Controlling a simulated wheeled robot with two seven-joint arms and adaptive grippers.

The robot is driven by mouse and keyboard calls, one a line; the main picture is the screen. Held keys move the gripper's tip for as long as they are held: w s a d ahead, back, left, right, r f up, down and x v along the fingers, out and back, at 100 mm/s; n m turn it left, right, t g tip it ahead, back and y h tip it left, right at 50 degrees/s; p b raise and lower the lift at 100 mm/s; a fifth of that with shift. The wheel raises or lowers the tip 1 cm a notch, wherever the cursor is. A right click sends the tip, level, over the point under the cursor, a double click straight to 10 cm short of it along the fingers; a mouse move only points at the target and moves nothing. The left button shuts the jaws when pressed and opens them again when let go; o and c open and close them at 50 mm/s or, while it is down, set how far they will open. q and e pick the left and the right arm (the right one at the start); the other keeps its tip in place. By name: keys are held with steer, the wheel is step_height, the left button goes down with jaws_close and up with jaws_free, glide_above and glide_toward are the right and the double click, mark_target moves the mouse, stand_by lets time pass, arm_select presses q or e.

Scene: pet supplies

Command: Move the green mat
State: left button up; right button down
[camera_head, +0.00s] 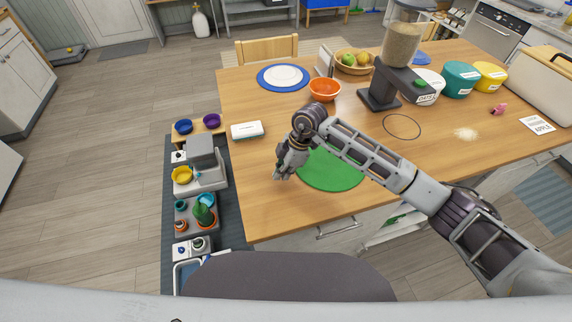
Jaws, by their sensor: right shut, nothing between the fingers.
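The round green mat (333,177) lies flat on the wooden table near its front edge. My right arm crosses over it from the right and hides its upper part. My right gripper (282,176) is just left of the mat, shut and empty, with its fingers pointing down toward the front left of the table. I cannot tell whether the fingertips touch the tabletop. My left gripper is not in view.
An orange bowl (324,89), a blue-rimmed plate (283,76), a fruit basket (354,62) and a food dispenser (385,87) stand farther back. The wood left of the gripper is clear.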

mark_target(290, 179)
steer(key=shift+w+d+f+p, duration=0.2)
steer(key=shift+d+f+p, duration=0.15)
steer(key=shift+d+f, duration=0.25)
steer(key=shift+w+d+r+p, duration=0.1)
steer(key=shift+w+d+p, duration=0.1)
steer(key=shift+d, duration=0.4)
steer(key=shift+w+d+p, duration=0.1)
steer(key=shift+d+p, duration=0.05)
steer(key=shift+d, duration=0.4)
